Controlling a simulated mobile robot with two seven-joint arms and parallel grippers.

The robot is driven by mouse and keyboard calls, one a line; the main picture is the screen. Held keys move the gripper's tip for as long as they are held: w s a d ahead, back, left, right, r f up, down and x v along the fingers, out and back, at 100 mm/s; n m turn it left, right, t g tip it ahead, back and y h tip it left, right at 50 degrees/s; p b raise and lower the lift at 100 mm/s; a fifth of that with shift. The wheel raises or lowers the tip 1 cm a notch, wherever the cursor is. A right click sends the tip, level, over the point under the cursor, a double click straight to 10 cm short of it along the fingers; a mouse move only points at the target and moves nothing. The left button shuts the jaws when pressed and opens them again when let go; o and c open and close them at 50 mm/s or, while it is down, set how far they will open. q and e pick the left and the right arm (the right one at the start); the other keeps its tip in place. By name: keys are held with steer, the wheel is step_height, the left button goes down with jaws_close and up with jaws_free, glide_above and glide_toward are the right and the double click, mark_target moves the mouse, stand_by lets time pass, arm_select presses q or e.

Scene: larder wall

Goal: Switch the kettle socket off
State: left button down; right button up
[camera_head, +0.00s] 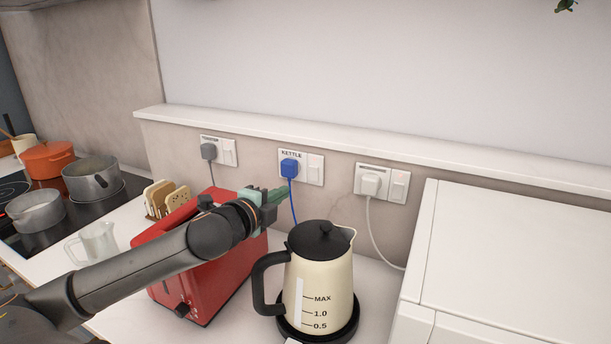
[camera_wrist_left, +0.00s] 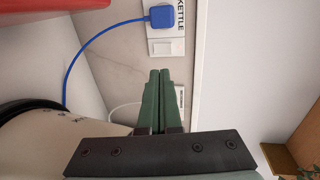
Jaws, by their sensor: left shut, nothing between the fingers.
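The kettle socket (camera_head: 302,178) is the middle of three wall sockets and is labelled KETTLE. A blue plug (camera_head: 289,168) fills its left half, and its rocker switch (camera_head: 315,168) is on the right half. I cannot tell which way the rocker is tipped. In the left wrist view the blue plug (camera_wrist_left: 162,17) and the rocker (camera_wrist_left: 165,47) lie beyond the fingertips. My left gripper (camera_head: 283,195) is shut and empty, below the socket and apart from it in the head view. Its green fingers (camera_wrist_left: 158,76) lie together in the wrist view. My right gripper is not in view.
The cream kettle (camera_head: 322,270) stands on its dark base in front of the sockets. A red toaster (camera_head: 215,275) is under my left arm. Other sockets with a grey plug (camera_head: 208,151) and a white plug (camera_head: 370,185) flank the middle one. A white appliance (camera_head: 510,260) is at right.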

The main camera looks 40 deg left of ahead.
arm_select(q)
steer(key=r+x, duration=0.1)
steer(key=x, duration=0.3)
glide_toward(311, 171)
steer(key=shift+w+f, duration=0.7)
steer(key=shift+w, duration=0.4)
steer(key=shift+w+a+r+p, duration=0.1)
steer(key=shift+w+a+p, duration=0.2)
steer(key=shift+w, duration=0.25)
steer(key=shift+w+a+r+p, duration=0.1)
steer(key=shift+w+a+p, duration=0.15)
steer(key=shift+w, duration=0.3)
steer(key=shift+p+x, duration=0.3)
steer(key=shift+x, duration=0.6)
